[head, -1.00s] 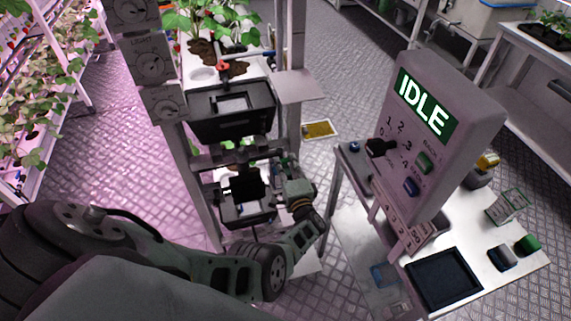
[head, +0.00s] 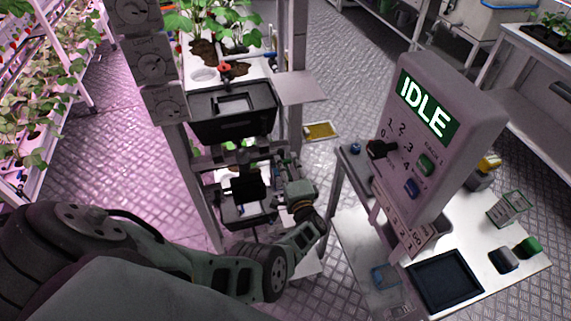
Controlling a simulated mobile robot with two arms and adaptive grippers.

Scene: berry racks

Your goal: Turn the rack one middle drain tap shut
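The rack (head: 296,100) stands left of centre, with plants on its upper tier and a black tray (head: 232,108) below them. My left arm comes in from the left, and its gripper (head: 246,158) is at the rack's middle level, just below the black tray. Its fingers are small and dark against the rack, so I cannot tell whether they are open or shut. The middle drain tap cannot be made out there; my gripper and wrist cover much of that area. A red tap-like part (head: 226,69) shows on the tier above. My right gripper is not in view.
A control panel reading IDLE (head: 425,105) stands at the right over a bench (head: 350,240) with a dark tray (head: 445,280) and small blocks. Grey dial boxes (head: 153,61) are on the rack's left post. Another plant rack is at far left.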

